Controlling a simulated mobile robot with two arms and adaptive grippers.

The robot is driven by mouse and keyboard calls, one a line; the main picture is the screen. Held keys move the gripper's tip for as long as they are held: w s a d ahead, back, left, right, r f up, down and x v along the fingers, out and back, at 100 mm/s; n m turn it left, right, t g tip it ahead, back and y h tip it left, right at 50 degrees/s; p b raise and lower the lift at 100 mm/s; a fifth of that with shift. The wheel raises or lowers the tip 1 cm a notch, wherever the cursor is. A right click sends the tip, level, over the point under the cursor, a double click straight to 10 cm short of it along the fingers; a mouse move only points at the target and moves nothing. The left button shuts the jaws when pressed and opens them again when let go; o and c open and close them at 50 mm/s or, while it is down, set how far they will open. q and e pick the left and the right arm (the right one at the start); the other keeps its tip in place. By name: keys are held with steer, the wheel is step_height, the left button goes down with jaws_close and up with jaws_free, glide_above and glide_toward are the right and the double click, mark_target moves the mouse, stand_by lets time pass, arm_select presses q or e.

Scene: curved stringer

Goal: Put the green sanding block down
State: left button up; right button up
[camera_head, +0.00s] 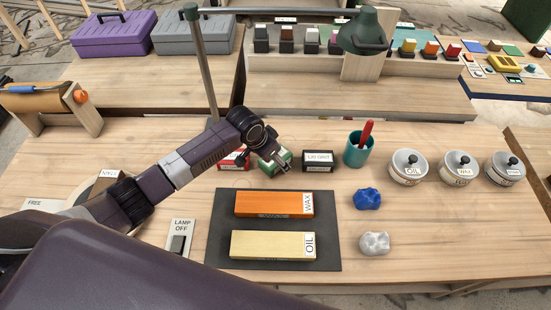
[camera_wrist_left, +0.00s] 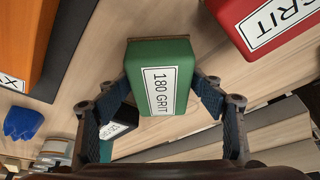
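The green sanding block (camera_head: 275,153) is in the row of sanding blocks, between a red one (camera_head: 231,164) and a black one (camera_head: 318,166). I cannot tell whether the block's underside touches the bench. My right gripper is not in view.
A dark mat (camera_head: 222,210) holds an orange WAX board (camera_head: 273,204) and a pale OIL board (camera_head: 273,245). A teal cup (camera_head: 357,151), several lidded tins (camera_head: 408,167), and blue (camera_head: 367,199) and grey (camera_head: 374,243) lumps stand right. A lamp post (camera_head: 203,65) rises behind my arm.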

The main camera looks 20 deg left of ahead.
arm_select(q)
steer(key=shift+s, duration=0.1)
steer(key=shift+r, duration=0.35)
steer(key=v, duration=1.2)
steer(key=shift+b, duration=0.4)
